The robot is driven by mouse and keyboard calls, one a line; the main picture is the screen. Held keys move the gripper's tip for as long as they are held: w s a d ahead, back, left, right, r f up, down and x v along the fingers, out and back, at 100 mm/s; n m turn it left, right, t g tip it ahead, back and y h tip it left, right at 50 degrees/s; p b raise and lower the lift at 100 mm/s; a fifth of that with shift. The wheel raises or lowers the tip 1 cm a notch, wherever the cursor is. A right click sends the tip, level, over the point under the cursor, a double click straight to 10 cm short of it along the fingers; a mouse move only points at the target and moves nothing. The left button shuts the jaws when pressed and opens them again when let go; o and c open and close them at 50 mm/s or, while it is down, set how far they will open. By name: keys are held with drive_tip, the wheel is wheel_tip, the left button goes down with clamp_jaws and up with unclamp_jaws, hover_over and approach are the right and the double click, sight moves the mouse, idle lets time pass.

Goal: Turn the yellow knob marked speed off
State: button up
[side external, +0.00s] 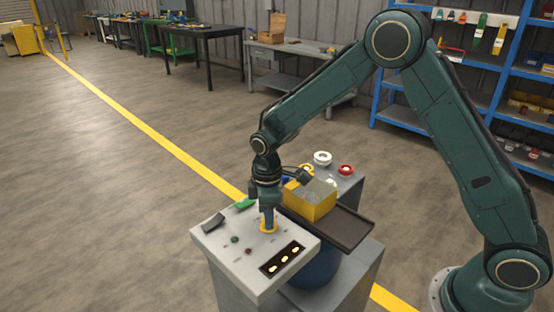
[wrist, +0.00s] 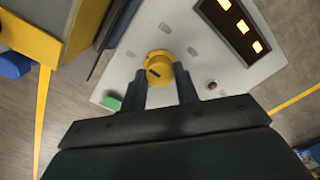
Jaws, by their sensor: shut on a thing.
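The yellow knob (side external: 268,229) stands on the light grey top of the control panel (side external: 220,238). My gripper (side external: 268,215) points down at it from above. In the wrist view the knob (wrist: 159,67) sits between the two fingers of my gripper (wrist: 160,76), which are closed on its sides. A short dark mark shows on the knob's face, slanting in the picture. The word "speed" is not legible in either view.
A dark display (side external: 282,260) with three lit orange marks is on the panel near the knob. A yellow box (side external: 309,200) stands close behind, on a dark tray (side external: 345,230).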

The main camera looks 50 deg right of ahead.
drive_tip(key=shift+n, duration=1.5)
drive_tip(key=o, duration=1)
wheel_tip(320, 180, up, 14)
drive_tip(key=shift+f, duration=0.1)
